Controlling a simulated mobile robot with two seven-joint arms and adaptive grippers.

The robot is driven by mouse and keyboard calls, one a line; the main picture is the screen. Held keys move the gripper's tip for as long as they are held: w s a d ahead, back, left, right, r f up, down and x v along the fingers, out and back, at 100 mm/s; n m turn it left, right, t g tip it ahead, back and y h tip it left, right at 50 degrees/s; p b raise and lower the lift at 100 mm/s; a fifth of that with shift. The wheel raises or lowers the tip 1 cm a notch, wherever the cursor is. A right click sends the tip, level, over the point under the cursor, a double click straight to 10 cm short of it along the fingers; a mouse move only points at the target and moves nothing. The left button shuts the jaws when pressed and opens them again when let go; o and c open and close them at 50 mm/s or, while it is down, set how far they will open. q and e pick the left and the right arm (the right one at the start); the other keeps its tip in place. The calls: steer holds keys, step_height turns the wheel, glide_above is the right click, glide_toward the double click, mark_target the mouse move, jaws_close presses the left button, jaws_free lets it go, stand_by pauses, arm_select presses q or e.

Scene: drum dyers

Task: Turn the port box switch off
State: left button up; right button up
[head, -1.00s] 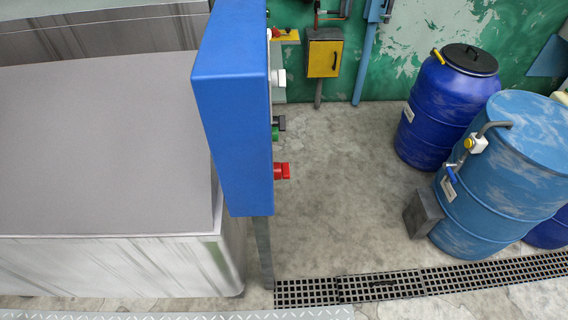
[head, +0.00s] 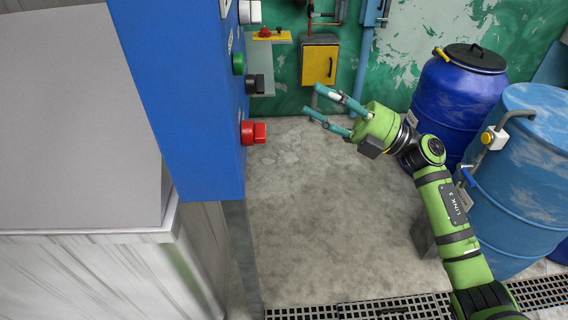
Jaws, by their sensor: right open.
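A tall blue box (head: 185,100) stands at the left on a post. Its right side carries a white knob (head: 250,12), a green button (head: 238,64), a black switch (head: 256,84) and a red switch (head: 254,132). I cannot tell from the picture which one is the port box switch, nor read its setting. My right gripper (head: 312,100) is open and empty, to the right of the black and red switches and apart from them. Its fingers point left toward the box. My left gripper is not in view.
A yellow-fronted box (head: 319,64) hangs on the green wall with pipes beside it. A dark blue drum (head: 455,105) and a lighter blue drum (head: 520,190) stand at the right. A grey-topped metal vat (head: 75,130) is at the left. Bare floor (head: 320,220) lies between.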

mark_target(254, 130)
steer(key=s+a+n+g+h, duration=0.1)
steer(key=s+a+n+g, duration=0.1)
steer(key=s, duration=0.1)
steer(key=s+a+n+g+h+b, duration=0.1)
steer(key=s+a+n+g, duration=0.1)
steer(key=a+n, duration=0.1)
steer(key=s+a+n+g+h, duration=0.1)
steer(key=s+a+n+g, duration=0.1)
steer(key=s+n+g, duration=0.1)
steer(key=shift+s+a+r+b, duration=0.3)
steer(key=shift+s+a+r, duration=0.05)
steer(key=shift+a+r, duration=0.05)
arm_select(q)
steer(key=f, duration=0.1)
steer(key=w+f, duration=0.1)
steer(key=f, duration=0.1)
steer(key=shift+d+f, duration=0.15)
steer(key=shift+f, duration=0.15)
arm_select(e)
steer(key=shift+a+f, duration=0.15)
steer(key=shift+a, duration=0.5)
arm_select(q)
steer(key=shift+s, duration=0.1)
arm_select(e)
jaws_close()
